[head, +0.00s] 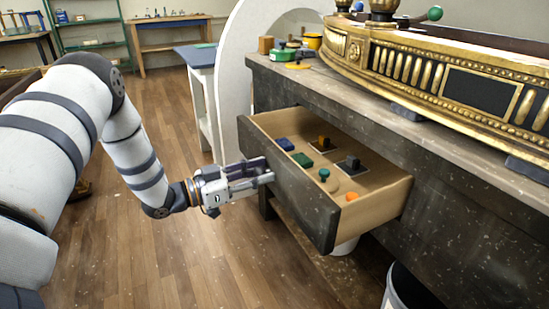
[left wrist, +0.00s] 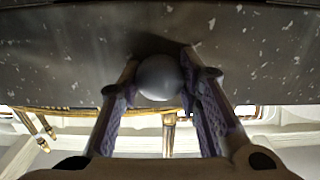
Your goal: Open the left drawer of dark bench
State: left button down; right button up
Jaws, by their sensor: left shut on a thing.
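The dark bench (head: 450,185) stands at the right. Its left drawer (head: 296,205) is pulled well out, with its pale wooden inside showing. Inside it lie a blue block, a green block, an orange piece and other small pieces. My left gripper (head: 268,178) is at the drawer's front face. In the left wrist view its two fingers sit on either side of a round dark knob (left wrist: 159,77) on the speckled drawer front (left wrist: 70,60), shut on it. My right gripper is not in view.
A gilt console piece (head: 440,75) stands on the bench top. Small colored items (head: 290,50) sit at its far end. A white bin (head: 400,290) stands below the bench. The wooden floor (head: 200,265) left of the drawer is clear.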

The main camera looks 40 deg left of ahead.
pick_arm(q)
jog(key=p+v, duration=0.2)
jog(key=v, duration=0.6)
jog(key=shift+s+p, duration=0.2)
jog(key=shift+p, duration=0.15)
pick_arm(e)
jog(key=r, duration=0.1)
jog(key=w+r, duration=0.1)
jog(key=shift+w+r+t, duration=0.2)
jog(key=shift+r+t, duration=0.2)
pick_arm(q)
jog(key=c, duration=1.2)
grip_release()
jog(key=shift+o, duration=0.2)
jog(key=shift+a, duration=0.1)
jog(key=v, duration=1.2)
jog(key=shift+w+f, duration=0.1)
